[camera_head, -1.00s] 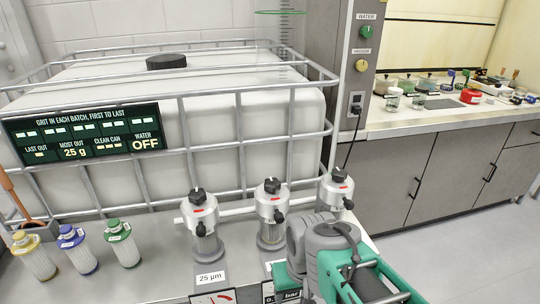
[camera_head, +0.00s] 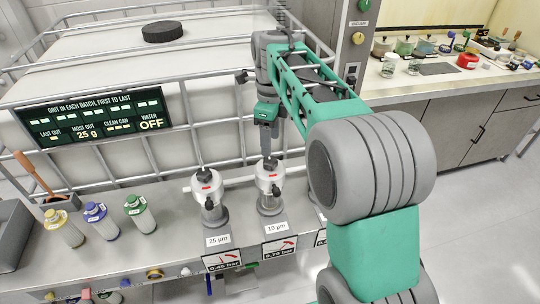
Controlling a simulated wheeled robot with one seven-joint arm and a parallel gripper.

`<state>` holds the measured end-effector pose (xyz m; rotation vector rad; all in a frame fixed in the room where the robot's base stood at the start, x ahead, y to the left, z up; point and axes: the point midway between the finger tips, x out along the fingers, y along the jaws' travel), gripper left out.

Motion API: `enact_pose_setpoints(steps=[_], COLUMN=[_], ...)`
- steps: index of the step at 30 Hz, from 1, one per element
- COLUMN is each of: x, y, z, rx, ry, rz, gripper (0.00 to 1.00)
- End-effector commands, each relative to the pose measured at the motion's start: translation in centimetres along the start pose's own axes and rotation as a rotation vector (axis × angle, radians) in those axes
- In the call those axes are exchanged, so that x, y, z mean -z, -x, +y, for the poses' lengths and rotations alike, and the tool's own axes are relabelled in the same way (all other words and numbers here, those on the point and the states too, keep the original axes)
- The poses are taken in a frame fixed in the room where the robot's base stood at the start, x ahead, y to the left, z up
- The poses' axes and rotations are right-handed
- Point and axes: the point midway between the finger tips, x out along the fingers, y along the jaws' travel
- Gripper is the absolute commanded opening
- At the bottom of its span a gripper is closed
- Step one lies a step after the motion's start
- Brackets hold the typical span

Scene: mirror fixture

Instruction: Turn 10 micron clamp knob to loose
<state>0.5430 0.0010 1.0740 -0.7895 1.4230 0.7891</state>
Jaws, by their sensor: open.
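The 10 micron filter housing (camera_head: 269,184) stands upright behind its "10 µm" label (camera_head: 276,228), with a red mark on its pale head. Its black clamp knob (camera_head: 270,164) is on top, partly hidden by my gripper (camera_head: 268,150). My gripper points down directly over the knob, with its jaws open. I cannot tell whether the fingers touch the knob or straddle it. The 25 micron housing (camera_head: 208,190) stands to the left with its own black knob (camera_head: 204,173). My arm hides the third housing on the right.
A metal-caged white tank (camera_head: 90,80) stands behind, its display (camera_head: 95,118) reading water "OFF". Three capped filter cartridges, yellow (camera_head: 65,228), blue (camera_head: 102,222) and green (camera_head: 140,214), stand at left. Pressure gauges (camera_head: 279,247) sit on the front edge. A side bench (camera_head: 400,85) is at right.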

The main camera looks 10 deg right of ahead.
Motion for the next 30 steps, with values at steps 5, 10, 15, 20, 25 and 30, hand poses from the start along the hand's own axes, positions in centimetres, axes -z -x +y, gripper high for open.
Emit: enact_pose_setpoints(steps=[5, 10, 15, 20, 25, 30], x=[-0.3, -0.3, -0.3, -0.3, -0.3, -0.3], y=[-0.9, -4.1, -6.8, -7.6, -7.6, -7.6], z=[-0.5, -0.4, -0.4, -0.5, -0.5, -0.5], rx=[-0.005, -0.005, -0.003, -0.001, -0.001, -0.001], ry=[-0.076, -0.073, -0.072, -0.071, -0.071, -0.071], rz=[0.004, 0.003, 0.002, 0.001, 0.001, 0.001], gripper=[0.58, 0.58, 0.58, 0.58, 0.58, 0.44])
